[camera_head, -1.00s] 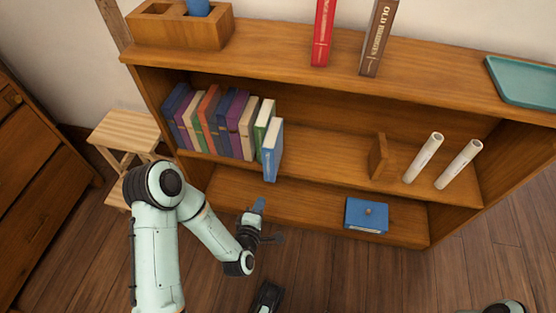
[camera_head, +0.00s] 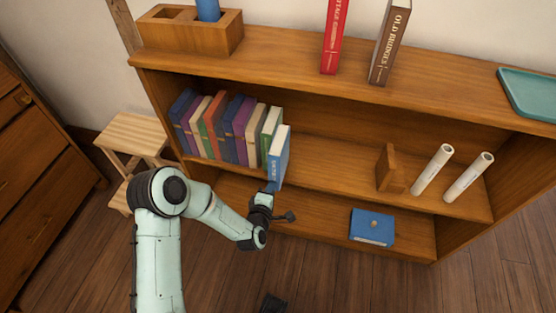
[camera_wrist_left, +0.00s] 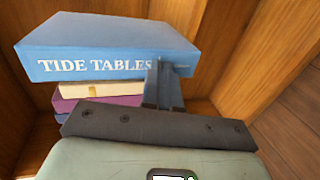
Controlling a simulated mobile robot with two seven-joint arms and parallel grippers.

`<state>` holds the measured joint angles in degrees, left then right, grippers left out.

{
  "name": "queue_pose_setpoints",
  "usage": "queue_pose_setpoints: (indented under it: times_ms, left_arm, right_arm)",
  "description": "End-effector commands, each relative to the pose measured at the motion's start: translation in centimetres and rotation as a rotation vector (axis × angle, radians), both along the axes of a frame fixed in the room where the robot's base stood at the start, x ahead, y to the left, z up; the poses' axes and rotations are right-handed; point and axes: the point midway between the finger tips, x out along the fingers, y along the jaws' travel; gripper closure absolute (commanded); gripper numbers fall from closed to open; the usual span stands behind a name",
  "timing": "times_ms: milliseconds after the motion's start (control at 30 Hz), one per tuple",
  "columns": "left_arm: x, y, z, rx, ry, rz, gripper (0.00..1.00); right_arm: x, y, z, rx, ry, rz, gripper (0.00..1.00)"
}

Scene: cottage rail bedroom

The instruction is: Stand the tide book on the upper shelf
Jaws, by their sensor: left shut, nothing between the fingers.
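My left gripper (camera_head: 271,188) is shut and empty, just in front of the lower part of the spine. Its fingertips (camera_wrist_left: 163,72) overlap the spine in the wrist view; I cannot tell if they touch. My right gripper cannot be made out clearly.
Several books (camera_head: 220,127) stand left of the tide book. A wooden block (camera_head: 390,168) and two white rolls (camera_head: 432,169) are to its right, with clear shelf between. A stool (camera_head: 130,135) stands left.

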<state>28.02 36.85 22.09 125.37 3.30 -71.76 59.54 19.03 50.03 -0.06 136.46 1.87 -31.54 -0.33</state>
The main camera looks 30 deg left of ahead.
Motion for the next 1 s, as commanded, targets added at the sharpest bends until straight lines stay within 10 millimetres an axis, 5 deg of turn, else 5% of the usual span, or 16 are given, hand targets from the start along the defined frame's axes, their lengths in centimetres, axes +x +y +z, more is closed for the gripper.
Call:
queue_pose_setpoints:
  times_ms: [1000]
  left_arm:
    - [2.7, 0.7, 0.0, 0.001, -0.001, 0.001, 1.00]
  right_arm:
    - [0.1, 0.0, -0.8, 0.000, 0.002, 0.000, 0.57]
